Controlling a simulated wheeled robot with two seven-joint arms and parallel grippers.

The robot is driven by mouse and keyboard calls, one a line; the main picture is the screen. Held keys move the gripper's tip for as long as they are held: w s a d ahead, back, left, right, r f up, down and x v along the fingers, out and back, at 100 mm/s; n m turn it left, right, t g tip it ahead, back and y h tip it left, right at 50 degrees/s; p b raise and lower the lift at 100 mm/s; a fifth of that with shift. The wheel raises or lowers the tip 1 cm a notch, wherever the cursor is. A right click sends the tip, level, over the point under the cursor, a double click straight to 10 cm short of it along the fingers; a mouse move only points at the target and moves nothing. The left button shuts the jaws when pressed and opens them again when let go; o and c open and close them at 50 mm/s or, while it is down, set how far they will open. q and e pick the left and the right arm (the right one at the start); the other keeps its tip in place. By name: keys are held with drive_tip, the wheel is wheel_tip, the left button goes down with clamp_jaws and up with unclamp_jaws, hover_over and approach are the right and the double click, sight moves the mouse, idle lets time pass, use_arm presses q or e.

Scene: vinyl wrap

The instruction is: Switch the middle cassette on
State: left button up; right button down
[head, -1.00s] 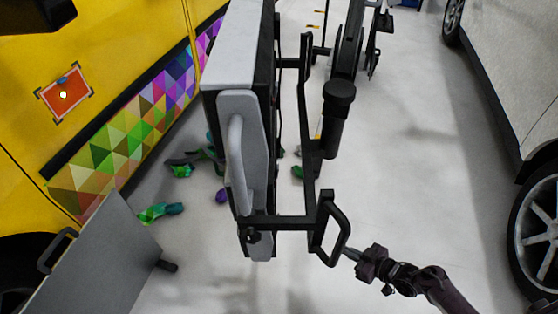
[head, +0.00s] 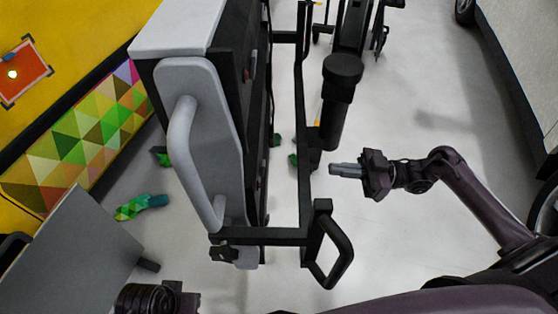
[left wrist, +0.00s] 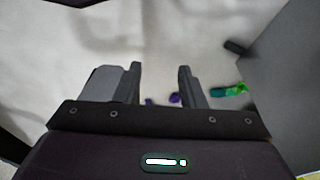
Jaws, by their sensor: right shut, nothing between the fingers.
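A tall unit with a light grey top (head: 180,25), a grey front panel with a long handle (head: 185,150) and a dark right side (head: 252,110) stands left of centre in the head view. That side is seen at a steep angle, so I cannot tell its separate cassettes or the middle one's switch. My right gripper (head: 340,169) is shut and empty, pointing left, to the right of the unit and its black frame, apparently apart from both. My left gripper (left wrist: 160,85) shows in the left wrist view, open and empty, above the floor.
A black frame with a loop handle (head: 335,255) and a black cylinder (head: 335,110) stand between the unit and my right gripper. A grey panel (head: 75,245) is at lower left, a yellow vehicle (head: 75,35) behind it. Coloured scraps (head: 140,206) lie on the floor.

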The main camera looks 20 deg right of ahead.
sight(263, 168)
drive_tip(key=shift+a, duration=0.1)
